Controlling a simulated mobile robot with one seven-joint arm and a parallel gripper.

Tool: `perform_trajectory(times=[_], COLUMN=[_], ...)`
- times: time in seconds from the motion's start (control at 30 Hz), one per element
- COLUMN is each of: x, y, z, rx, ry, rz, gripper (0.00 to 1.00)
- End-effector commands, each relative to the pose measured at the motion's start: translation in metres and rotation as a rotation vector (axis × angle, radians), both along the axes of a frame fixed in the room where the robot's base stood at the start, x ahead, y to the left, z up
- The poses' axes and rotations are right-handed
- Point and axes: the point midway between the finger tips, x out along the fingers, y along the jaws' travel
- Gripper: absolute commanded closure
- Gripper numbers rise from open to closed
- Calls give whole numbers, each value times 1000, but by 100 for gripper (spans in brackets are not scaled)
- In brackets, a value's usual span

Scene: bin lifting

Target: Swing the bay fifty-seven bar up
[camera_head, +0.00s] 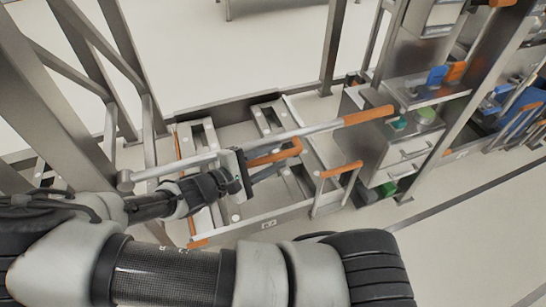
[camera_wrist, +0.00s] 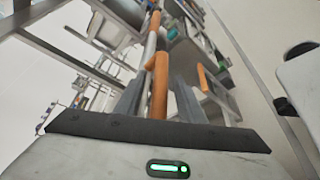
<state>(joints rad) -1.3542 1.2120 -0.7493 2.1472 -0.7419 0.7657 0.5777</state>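A long grey bar (camera_head: 305,130) with an orange grip (camera_head: 370,115) at its right end lies nearly level across a low floor bay (camera_head: 245,235). It also shows in the wrist view as a grey bar (camera_wrist: 150,46), beyond my fingers. My gripper (camera_head: 283,160) is low over the bay, on the near side of this bar. An orange handle (camera_wrist: 159,88) lies between my two spread fingers in the wrist view; contact with it cannot be made out. The small plate (camera_head: 268,225) on the bay's front is too small to read.
Another orange-topped handle (camera_head: 340,170) stands right of my gripper. A steel cabinet (camera_head: 405,150) with drawers and a post is at the right. Steel frame posts (camera_head: 45,90) rise at the left. Open floor (camera_head: 480,225) lies at the lower right.

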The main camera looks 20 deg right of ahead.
Motion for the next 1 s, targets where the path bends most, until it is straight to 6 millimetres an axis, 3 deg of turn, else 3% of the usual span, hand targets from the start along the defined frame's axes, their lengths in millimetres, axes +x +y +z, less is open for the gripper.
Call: perform_trajectory(times=[0.17,0.4,0.77,1.0], x=[0,0,0,0], y=[0,0,0,-3], z=[0,0,11,59], rx=[0,0,-22,-136], ry=[0,0,-1,-8], rz=[0,0,1,1], gripper=[64,100,100,100])
